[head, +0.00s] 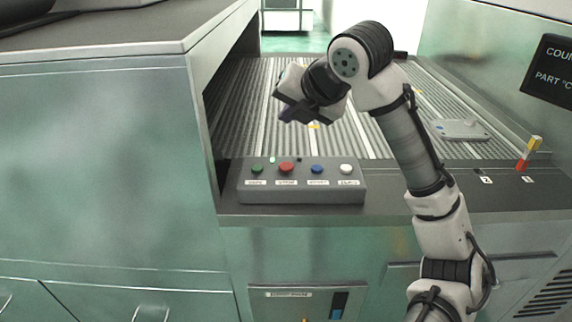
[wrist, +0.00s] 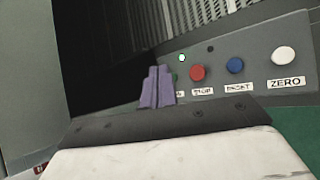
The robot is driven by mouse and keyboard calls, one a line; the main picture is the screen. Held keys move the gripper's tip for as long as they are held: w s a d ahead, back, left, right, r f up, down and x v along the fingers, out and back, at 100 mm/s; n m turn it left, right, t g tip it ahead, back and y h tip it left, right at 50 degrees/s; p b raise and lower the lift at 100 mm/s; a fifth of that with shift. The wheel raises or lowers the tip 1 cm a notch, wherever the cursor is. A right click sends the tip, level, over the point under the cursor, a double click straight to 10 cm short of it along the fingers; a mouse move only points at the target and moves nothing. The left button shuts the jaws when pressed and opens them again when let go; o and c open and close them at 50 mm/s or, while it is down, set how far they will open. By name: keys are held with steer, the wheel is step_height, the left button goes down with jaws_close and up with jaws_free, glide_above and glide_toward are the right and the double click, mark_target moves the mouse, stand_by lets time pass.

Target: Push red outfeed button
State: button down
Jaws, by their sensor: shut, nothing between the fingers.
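The red button (head: 286,168) sits on the grey control box (head: 301,194) at the front edge of the machine, second from left in the row. It also shows in the wrist view (wrist: 197,73), just right of my fingers. A green button (head: 257,169) is to its left; in the wrist view my fingers mostly hide it. A blue button (head: 317,169) and a white button (head: 346,169) are to its right. My gripper (head: 288,116) is shut and empty, above and behind the box in the head view. Its purple fingertips (wrist: 157,87) are together, apart from the red button.
A ribbed conveyor bed (head: 245,105) lies behind the box, with a flat grey casting (head: 460,130) at its right. A large cabinet (head: 110,160) walls off the left side. A red and yellow lever (head: 529,153) stands at the right.

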mark_target(289, 168)
steer(key=shift+f+b, duration=3.35)
steer(key=shift+f, duration=1)
steer(key=shift+f, duration=0.2)
steer(key=shift+f+b, duration=0.25)
steer(key=shift+b, duration=0.05)
steer(key=shift+f+b, duration=0.35)
steer(key=shift+f, duration=0.15)
steer(key=shift+r, duration=0.1)
steer(key=shift+r+p, duration=0.7)
steer(key=shift+r, duration=0.15)
step_height(289, 168, up, 5)
steer(key=p, duration=0.4)
